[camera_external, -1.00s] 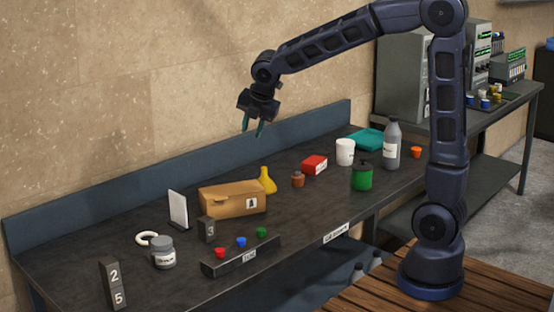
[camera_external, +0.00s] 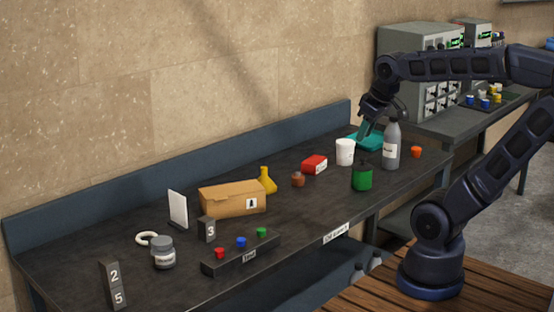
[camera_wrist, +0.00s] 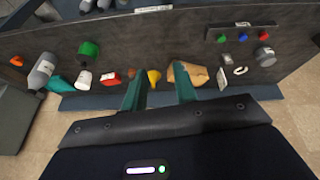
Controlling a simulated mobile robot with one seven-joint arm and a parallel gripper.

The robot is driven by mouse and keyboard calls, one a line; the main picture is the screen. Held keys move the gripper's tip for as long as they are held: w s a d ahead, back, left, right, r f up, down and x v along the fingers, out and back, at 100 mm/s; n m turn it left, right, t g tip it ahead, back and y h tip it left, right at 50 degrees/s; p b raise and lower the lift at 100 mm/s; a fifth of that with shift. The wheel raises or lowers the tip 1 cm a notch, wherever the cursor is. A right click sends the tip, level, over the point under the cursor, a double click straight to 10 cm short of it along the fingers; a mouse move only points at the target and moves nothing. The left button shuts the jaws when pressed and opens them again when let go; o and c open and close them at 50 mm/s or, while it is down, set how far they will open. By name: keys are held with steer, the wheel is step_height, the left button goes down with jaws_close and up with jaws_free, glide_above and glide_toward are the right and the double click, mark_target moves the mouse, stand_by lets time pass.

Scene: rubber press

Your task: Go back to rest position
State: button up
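My gripper (camera_external: 367,131) hangs over the far right part of the dark workbench (camera_external: 120,250), near the teal cloth-like item (camera_external: 370,140) and left of the grey bottle (camera_external: 391,148). In the wrist view the two teal fingers of my gripper (camera_wrist: 160,90) are spread apart with nothing held between them. The yellow flask (camera_wrist: 154,77) shows behind the gap, farther off on the bench. My arm reaches leftward from its base on the wooden platform, with its elbow out at the right edge of the external view.
A white cup (camera_external: 345,152), green can (camera_external: 362,179) and red box (camera_external: 314,165) stand near my gripper. A cardboard box (camera_external: 232,199) and button panel (camera_external: 241,255) are farther left. Grey instruments (camera_external: 420,70) stand on the side table behind my arm.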

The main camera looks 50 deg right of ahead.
steer(key=shift+s+d+f+m, duration=0.1)
steer(key=shift+s+f+m, duration=0.1)
steer(key=shift+s+m, duration=0.25)
steer(key=shift+s+d+f+m, duration=0.15)
steer(key=shift+s+m, duration=0.2)
steer(key=shift+s, duration=0.2)
